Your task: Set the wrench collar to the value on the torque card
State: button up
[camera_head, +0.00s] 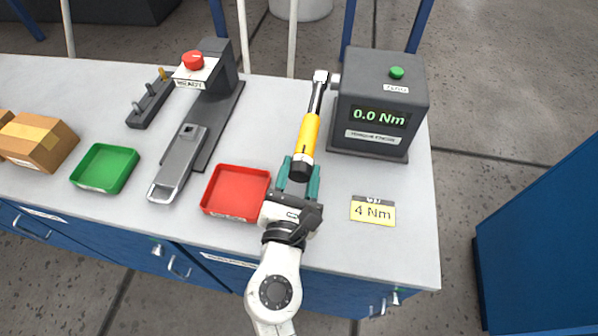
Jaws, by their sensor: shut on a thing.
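The torque wrench (309,132) has a yellow handle, a metal shaft and a black end. It points away from me, with its head beside the torque tester (384,102). I cannot tell whether the head is seated on the tester's side stub. My gripper (299,173), with teal fingers, is shut on the black collar end of the wrench. Any scale on the collar is too small to read. The yellow torque card (373,211) lies at the right and reads 4 Nm. The tester's display reads 0.0 Nm, and a green button sits on its top.
A red tray (235,193) lies just left of my gripper. Further left are a grey clamp-like fixture with a red button (193,60), a green tray (105,168), a small dark rack (150,101) and a cardboard box (39,141).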

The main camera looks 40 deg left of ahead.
jog(key=m+b, duration=0.3)
jog(key=m, duration=0.3)
jog(key=shift+f, duration=0.1)
jog(key=m+b, duration=0.4)
jog(key=m, duration=0.2)
jog(key=shift+b, duration=0.3)
jog(key=m+b, duration=0.3)
jog(key=m, duration=0.2)
jog(key=shift+f+m+b, duration=0.1)
jog(key=shift+m+b, duration=0.3)
jog(key=m+b, duration=0.3)
jog(key=m, duration=0.2)
jog(key=shift+m+b, duration=0.3)
jog(key=shift+m, duration=0.1)
jog(key=o, duration=1.1)
jog(key=shift+r, duration=0.2)
jog(key=shift+c, duration=0.2)
